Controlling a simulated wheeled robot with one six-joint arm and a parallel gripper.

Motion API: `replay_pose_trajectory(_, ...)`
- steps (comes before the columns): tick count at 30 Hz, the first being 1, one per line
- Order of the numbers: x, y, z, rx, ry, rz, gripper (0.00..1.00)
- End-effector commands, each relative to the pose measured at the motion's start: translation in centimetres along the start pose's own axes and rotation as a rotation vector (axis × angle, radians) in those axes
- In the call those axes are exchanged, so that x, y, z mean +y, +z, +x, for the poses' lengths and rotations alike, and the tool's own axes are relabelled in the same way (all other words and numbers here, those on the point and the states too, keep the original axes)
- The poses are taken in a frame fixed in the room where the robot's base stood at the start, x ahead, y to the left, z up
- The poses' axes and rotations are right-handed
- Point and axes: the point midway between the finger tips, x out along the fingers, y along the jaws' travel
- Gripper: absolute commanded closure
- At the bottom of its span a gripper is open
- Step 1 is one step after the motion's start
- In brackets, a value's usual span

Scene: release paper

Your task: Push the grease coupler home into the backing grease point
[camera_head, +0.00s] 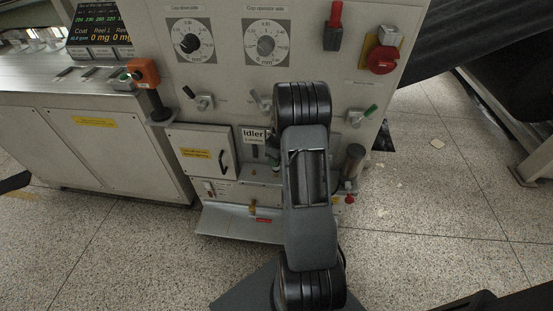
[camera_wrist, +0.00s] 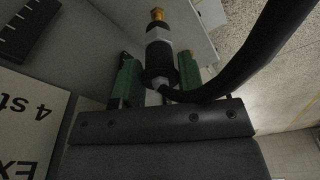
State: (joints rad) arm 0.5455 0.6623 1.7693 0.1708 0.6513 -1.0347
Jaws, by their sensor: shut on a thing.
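In the wrist view the grease coupler (camera_wrist: 159,58) is a dark cylinder with a pale collar, and a black hose (camera_wrist: 262,45) runs from its near end to the upper right. My gripper (camera_wrist: 158,76) is shut on it between two green fingers. A brass piece (camera_wrist: 157,14) shows at the coupler's far end; I cannot tell whether it is the coupler's tip or a grease point. In the head view my gripper (camera_head: 273,156) is mostly hidden behind my arm, at the machine's lower front. A small brass fitting (camera_head: 253,172) shows just left of it. Which fitting is the backing point is unclear.
The machine panel (camera_head: 226,82) with dials and levers stands behind my arm. A small cabinet door (camera_head: 202,150) is left of the gripper and an Idler label (camera_head: 254,134) above it. A shelf (camera_head: 235,224) juts out below. Open floor (camera_head: 420,205) lies right.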

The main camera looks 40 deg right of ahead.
Motion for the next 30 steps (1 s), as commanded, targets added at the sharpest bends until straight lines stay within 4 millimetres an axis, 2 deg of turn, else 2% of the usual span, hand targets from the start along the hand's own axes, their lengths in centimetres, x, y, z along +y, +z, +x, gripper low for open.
replay_pose_trajectory(11, 0.0, 0.0, 0.1, 0.0, 0.0, 0.0, 0.9)
replay_pose_trajectory(30, 0.0, 0.2, 1.7, 0.0, 0.0, 0.0, 0.9)
